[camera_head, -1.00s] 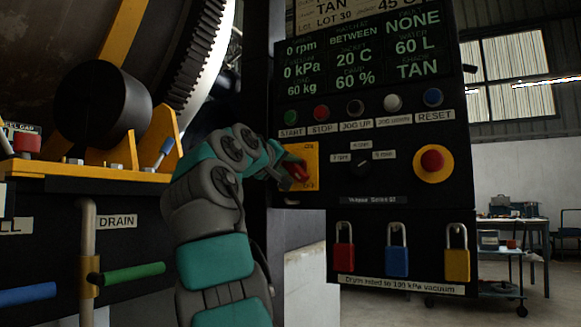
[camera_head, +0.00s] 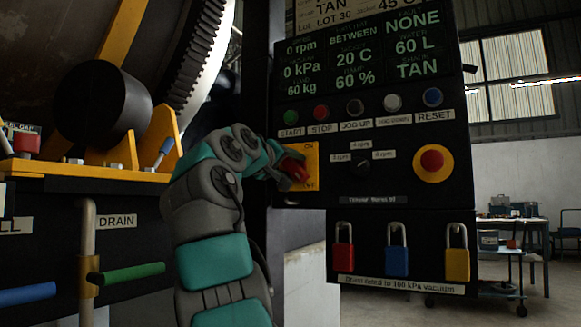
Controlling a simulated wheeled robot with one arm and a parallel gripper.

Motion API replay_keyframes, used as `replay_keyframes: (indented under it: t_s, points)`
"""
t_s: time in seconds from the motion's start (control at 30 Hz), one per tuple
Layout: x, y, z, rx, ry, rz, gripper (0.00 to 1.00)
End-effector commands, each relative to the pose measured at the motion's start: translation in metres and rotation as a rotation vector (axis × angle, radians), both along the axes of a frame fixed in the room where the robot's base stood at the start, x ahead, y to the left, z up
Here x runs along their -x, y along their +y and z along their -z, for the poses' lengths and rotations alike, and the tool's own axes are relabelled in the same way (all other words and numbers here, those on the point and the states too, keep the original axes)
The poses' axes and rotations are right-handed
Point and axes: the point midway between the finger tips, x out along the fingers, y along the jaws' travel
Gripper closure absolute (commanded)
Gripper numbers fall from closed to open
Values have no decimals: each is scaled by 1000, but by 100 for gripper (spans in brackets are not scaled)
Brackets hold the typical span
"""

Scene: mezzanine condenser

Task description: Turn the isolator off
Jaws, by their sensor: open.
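The isolator is a red rotary handle (camera_head: 295,167) on a yellow plate (camera_head: 312,168) at the left edge of the black control panel. "ON" shows at the plate's top and part of another label at its bottom. My gripper (camera_head: 288,176) is at the red handle, reaching in from the left. Its jaws are open, and part of the handle is hidden behind it. I cannot tell whether the jaws touch the handle. The handle appears tilted between the two labels.
Start (camera_head: 291,117) and stop (camera_head: 321,113) buttons sit above the plate, with a black selector (camera_head: 361,168) and an emergency stop (camera_head: 432,161) to its right. Red (camera_head: 344,257), blue (camera_head: 396,261) and yellow (camera_head: 457,264) padlocks hang below. A drum with a toothed rim (camera_head: 200,60) stands left.

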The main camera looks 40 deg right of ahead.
Motion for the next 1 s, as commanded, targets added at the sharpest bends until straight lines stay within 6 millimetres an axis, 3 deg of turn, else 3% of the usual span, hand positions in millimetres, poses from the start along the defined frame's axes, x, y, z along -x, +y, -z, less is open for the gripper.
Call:
replay_keyframes:
  t_s: [0.17, 0.6, 1.0]
  points:
    - [5, 11, 1, 1, 0, -1, 40]
    - [29, 68, 0, 1, -2, 0, 40]
    - [30, 71, 0, 0, -1, 0, 40]
